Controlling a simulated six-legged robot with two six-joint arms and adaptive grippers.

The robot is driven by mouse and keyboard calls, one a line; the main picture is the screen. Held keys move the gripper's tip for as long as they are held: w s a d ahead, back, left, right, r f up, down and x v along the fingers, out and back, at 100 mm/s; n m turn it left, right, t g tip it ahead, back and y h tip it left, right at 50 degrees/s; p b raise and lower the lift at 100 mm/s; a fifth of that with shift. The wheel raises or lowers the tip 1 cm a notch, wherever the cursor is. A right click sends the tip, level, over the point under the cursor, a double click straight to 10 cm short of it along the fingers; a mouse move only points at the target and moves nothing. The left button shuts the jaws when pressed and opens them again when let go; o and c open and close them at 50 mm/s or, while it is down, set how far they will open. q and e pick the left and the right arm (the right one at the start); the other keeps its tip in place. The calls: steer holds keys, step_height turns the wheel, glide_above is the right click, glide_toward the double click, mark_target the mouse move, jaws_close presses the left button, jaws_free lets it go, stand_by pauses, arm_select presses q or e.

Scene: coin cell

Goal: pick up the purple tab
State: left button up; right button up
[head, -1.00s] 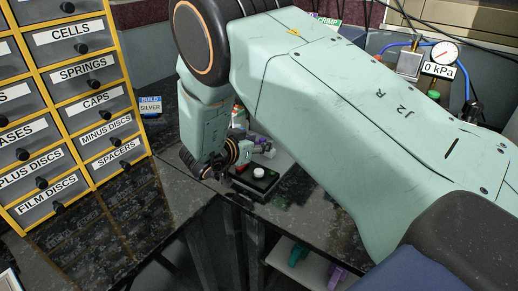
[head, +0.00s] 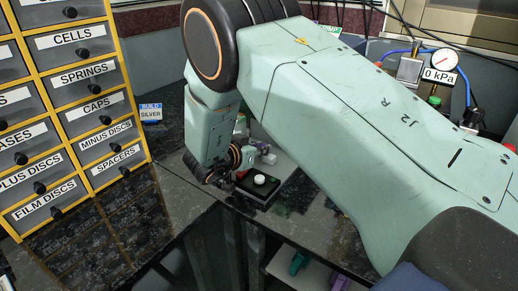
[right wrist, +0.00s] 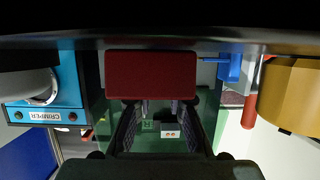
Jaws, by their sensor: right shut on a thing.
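My right gripper (head: 222,176) is low over the bench at the left of a small black box with a white round top (head: 260,181). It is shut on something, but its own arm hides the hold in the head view. In the right wrist view, its dark fingers (right wrist: 160,122) run up toward a dark red block (right wrist: 150,75); I cannot tell whether that block is held. A small purple piece (head: 269,158) shows behind the black box. Another purple piece (head: 341,284) is on the lower shelf. I cannot tell which is the tab. My left gripper is not in view.
A yellow-framed drawer cabinet (head: 119,108) stands at the left. A pressure gauge (head: 444,60) with a blue hose is at the back right. A blue crimper (right wrist: 68,82) shows in the right wrist view. The dark bench before the cabinet is clear.

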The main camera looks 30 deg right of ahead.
step_height(320, 180, up, 10)
steer(key=p, duration=0.3)
stand_by(0.7)
steer(key=f+b, duration=0.2)
steer(key=s+f+b, duration=0.1)
steer(key=f+b, duration=0.1)
steer(key=f, duration=0.1)
steer(key=f+b, duration=0.3)
steer(key=shift+s+d, duration=0.2)
steer(key=shift+s, duration=0.1)
steer(key=shift+f+b, duration=0.3)
steer(key=shift+f, duration=0.65)
